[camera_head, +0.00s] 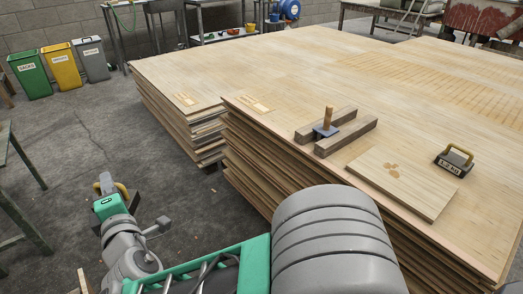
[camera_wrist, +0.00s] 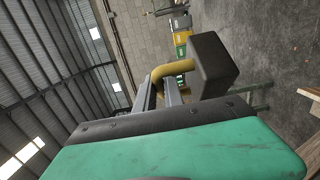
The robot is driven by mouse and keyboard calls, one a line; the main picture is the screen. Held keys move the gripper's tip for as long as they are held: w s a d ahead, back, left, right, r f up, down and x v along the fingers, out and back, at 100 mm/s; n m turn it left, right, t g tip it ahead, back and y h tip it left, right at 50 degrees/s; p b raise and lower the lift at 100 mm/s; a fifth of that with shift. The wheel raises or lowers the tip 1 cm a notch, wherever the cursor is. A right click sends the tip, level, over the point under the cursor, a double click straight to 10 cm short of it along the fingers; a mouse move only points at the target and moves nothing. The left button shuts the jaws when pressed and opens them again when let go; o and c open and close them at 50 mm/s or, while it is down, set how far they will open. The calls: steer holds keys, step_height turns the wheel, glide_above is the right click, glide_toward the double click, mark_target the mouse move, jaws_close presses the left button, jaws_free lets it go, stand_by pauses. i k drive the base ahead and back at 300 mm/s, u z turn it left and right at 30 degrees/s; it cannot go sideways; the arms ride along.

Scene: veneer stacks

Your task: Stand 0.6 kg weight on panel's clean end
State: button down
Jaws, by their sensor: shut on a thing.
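My gripper (camera_head: 107,187) is at the lower left of the head view, out over the floor and well away from the stacks. In the wrist view its fingers (camera_wrist: 168,92) are shut on the yellow handle (camera_wrist: 172,70) of a dark block-shaped weight (camera_wrist: 214,67). The held weight's label is not visible. A pale panel (camera_head: 410,192) lies on the near veneer stack, with brown spots towards its far left end; its near right end looks clean. Another dark weight (camera_head: 454,162) with a yellow handle stands right of the panel; its label is too small to read surely.
Two wooden bars (camera_head: 346,136) lie left of the panel, with a wooden-handled tool (camera_head: 326,123) between them. The near stack (camera_head: 300,95) and a second stack (camera_head: 170,75) are separated by a narrow gap. Green, yellow and grey bins (camera_head: 62,66) stand at the back left.

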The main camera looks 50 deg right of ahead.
mark_target(436, 194)
steer(key=k, duration=0.3)
steer(key=z, duration=0.85)
